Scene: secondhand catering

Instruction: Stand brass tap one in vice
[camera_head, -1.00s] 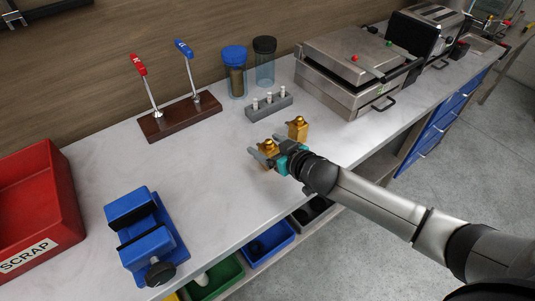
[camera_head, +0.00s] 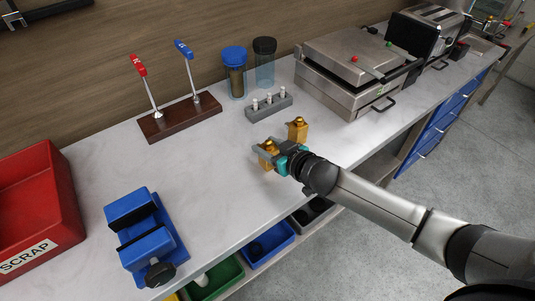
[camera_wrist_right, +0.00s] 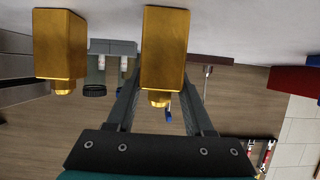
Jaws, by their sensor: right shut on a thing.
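Two golden brass taps with squared bodies are on the worktop; I cannot tell which is tap one. My right gripper (camera_head: 270,151) is shut on the nearer brass tap (camera_head: 267,161), which is upright at the counter surface. In the right wrist view the held tap (camera_wrist_right: 164,45) is between the fingers of the gripper (camera_wrist_right: 162,78). The other brass tap (camera_head: 298,132) stands just behind and to the right, and shows at the left in the wrist view (camera_wrist_right: 60,45). The blue vice (camera_head: 140,224), with a black knob, is at the front left, its jaw gap empty. My left gripper is out of view.
A red SCRAP bin (camera_head: 40,205) stands left of the vice. A wooden base with red and blue handled levers (camera_head: 180,118), a grey holder (camera_head: 269,107), jars (camera_head: 235,80) and a steel press (camera_head: 350,75) line the back. The counter between taps and vice is clear.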

